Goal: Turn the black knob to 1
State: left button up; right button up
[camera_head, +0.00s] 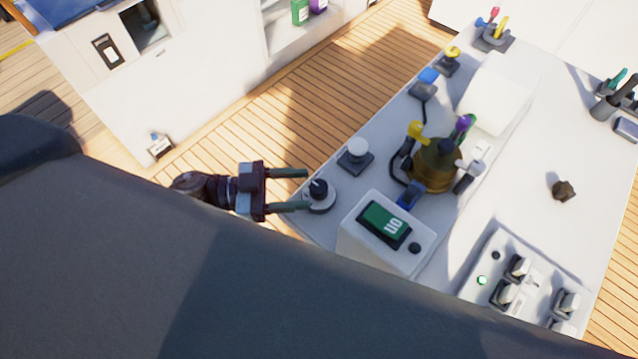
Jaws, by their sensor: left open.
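The black knob (318,188) stands on a round pale dial base at the left corner of the grey-white console (400,135). A light pointer mark shows on its top. The numbers around it are too small to read, so its setting cannot be told. My left gripper (308,190) comes in from the left with its two fingers apart. The fingertips are at the knob's left side, one toward the upper side and one toward the lower side. Whether they touch the knob or dial cannot be told. My right gripper is not in view.
A white box with a green switch (384,223) stands right of the knob. A white-topped button (358,150) is above right. A brass-coloured housing with several coloured levers (434,168) stands farther right. A switch panel (520,283) is at lower right. Wooden deck lies left of the console.

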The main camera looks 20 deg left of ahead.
aim_at(319, 186)
pick_arm(q)
jog(key=x, duration=0.3)
jog(key=shift+w+d, duration=0.15)
jog(key=shift+d, duration=0.15)
jog(key=shift+w+d, duration=0.2)
jog(key=shift+d, duration=0.3)
